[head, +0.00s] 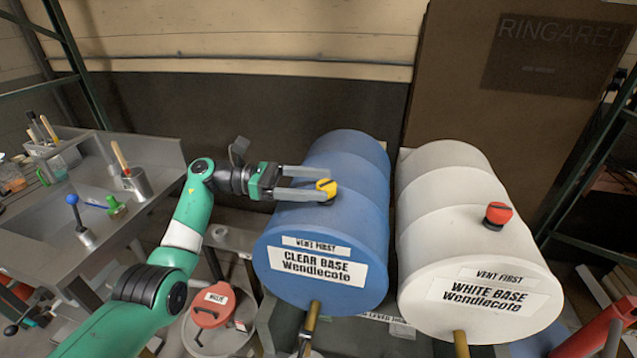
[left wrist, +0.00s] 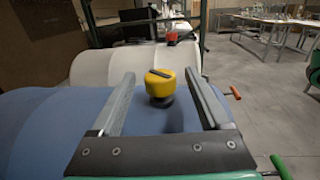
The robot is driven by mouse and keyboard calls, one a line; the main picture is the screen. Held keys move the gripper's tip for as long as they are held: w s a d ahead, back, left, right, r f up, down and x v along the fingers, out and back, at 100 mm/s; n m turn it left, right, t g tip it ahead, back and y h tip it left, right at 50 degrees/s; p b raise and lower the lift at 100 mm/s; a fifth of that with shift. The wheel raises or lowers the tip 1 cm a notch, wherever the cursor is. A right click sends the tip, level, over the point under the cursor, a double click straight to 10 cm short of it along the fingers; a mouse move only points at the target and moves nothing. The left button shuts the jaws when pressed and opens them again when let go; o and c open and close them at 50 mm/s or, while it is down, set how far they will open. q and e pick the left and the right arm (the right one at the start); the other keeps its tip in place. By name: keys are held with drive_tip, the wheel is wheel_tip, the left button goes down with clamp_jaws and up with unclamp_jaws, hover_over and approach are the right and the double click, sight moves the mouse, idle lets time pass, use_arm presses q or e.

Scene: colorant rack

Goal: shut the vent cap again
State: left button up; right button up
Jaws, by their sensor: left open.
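The yellow vent cap (head: 326,187) sits on top of the blue drum (head: 335,225), labelled CLEAR BASE. In the left wrist view the cap (left wrist: 160,83) has a dark bar across its top and stands on a dark neck. My left gripper (head: 331,190) is open, with one finger on each side of the cap near the fingertips. In the left wrist view a gap shows between the cap and each finger (left wrist: 159,77). I cannot tell whether the cap is fully seated. My right gripper is not in view.
A white drum (head: 450,225), labelled WHITE BASE, stands to the right with a red cap (head: 497,215) on top. A pail with a red lid (head: 213,303) is below left of the blue drum. A grey sink bench (head: 55,215) with tools stands at the left.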

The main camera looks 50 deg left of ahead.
use_arm(q)
drive_tip(key=v, duration=1)
drive_tip(key=shift+s+a, duration=0.25)
